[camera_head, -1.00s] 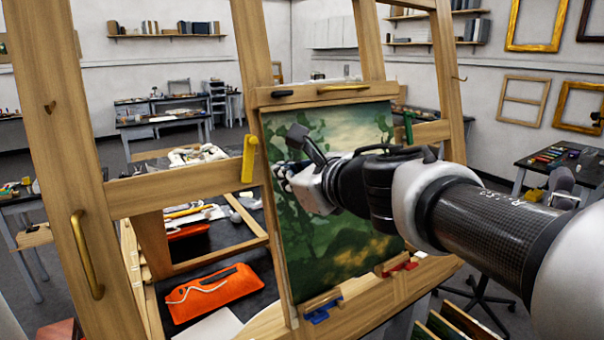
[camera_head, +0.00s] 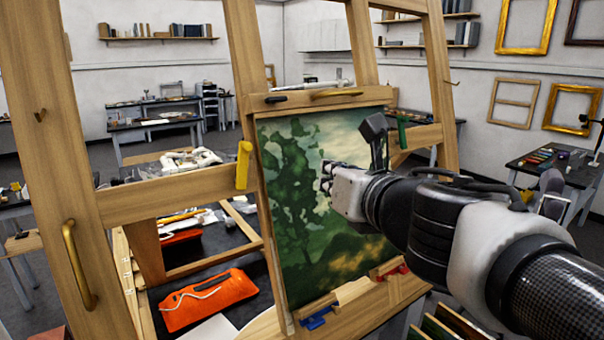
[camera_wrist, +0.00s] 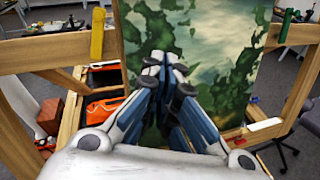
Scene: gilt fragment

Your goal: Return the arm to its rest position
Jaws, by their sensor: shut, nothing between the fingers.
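My gripper (camera_head: 327,178) is in front of the painting (camera_head: 300,240) in the head view, with my arm reaching in from the lower right. The painting is a green and yellow landscape held on a wooden easel (camera_head: 165,190). In the wrist view my gripper (camera_wrist: 163,65) has its fingertips together with nothing between them, and the painting (camera_wrist: 215,45) is behind them. I cannot tell the exact gap between the fingertips and the canvas.
Around the painting are a yellow clamp (camera_head: 243,165), a green clamp (camera_head: 402,131), a blue clip (camera_head: 317,318) and a red clip (camera_head: 392,272). Behind the easel, an orange pouch (camera_head: 208,298) lies on a dark table. A table (camera_head: 570,170) stands at the right.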

